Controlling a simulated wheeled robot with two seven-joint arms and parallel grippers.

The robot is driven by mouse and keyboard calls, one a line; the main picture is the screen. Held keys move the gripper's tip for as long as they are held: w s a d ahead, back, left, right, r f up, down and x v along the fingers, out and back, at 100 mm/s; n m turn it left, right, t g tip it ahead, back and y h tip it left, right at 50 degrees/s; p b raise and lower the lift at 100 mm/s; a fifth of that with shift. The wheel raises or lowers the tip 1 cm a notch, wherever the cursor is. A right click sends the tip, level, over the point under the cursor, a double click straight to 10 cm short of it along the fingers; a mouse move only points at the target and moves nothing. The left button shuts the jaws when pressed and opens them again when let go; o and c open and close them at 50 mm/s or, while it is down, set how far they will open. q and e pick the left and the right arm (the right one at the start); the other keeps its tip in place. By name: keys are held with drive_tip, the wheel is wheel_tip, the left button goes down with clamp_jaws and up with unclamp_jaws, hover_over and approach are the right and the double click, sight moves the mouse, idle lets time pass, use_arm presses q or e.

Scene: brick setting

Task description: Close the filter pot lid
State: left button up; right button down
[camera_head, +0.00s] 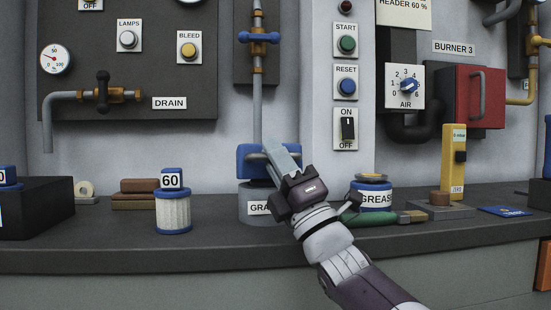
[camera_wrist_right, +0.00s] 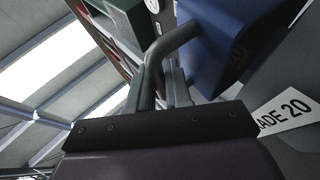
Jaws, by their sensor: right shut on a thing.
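The filter pot (camera_head: 249,212) is a grey pot on the bench, with a white label partly hidden by my right gripper. Its blue lid (camera_head: 246,168) is at the top of the pot; how far it is open I cannot tell. My right gripper (camera_head: 272,152) reaches up from the lower right, shut on the lid's grey bar handle (camera_wrist_right: 173,42). In the right wrist view, the blue lid (camera_wrist_right: 222,50) lies beside the fingers and the pot's label (camera_wrist_right: 285,113) reads "ADE 20". My left gripper is not in view.
A white filter cartridge (camera_head: 173,213) with a blue "60" cap stands to the left. A grease tin (camera_head: 372,198) and a green-handled brush (camera_head: 375,218) are close to the right of my gripper. A vertical pipe (camera_head: 257,105) with a blue valve runs above the pot.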

drive_tip(key=c, duration=1.1)
unclamp_jaws()
drive_tip(key=shift+f, duration=0.1)
drive_tip(key=s+d+p, duration=0.2)
drive_tip(key=s+d, duration=0.7)
drive_tip(key=shift+s+f, duration=0.15)
drive_tip(key=shift+f, duration=0.1)
drive_tip(key=shift+d, duration=0.1)
